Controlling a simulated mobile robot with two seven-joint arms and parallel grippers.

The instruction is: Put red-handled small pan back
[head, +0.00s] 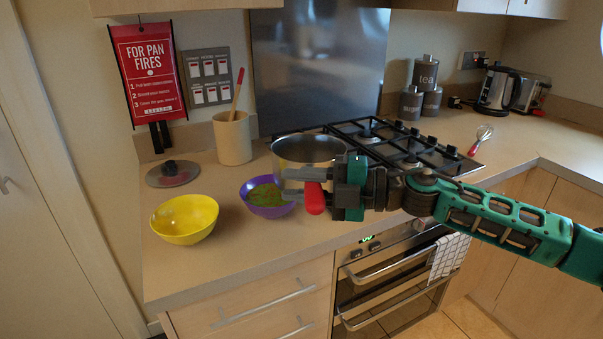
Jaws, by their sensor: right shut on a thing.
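The small pan (309,148) is a shiny steel pot at the front left corner of the hob. Its red handle (315,198) points toward me. My right gripper (288,184) comes in from the right and is shut on the red handle, with its fingers above and below it. The gripper hides the lower part of the pan, so I cannot tell whether the pan rests on a surface or is held up. My left gripper is not in view.
A purple bowl (268,209) with green contents sits just left of the gripper. A yellow bowl (184,220), a glass lid (172,174) and a utensil pot (232,138) stand further left. The black hob (410,152) lies behind; its visible burners are clear.

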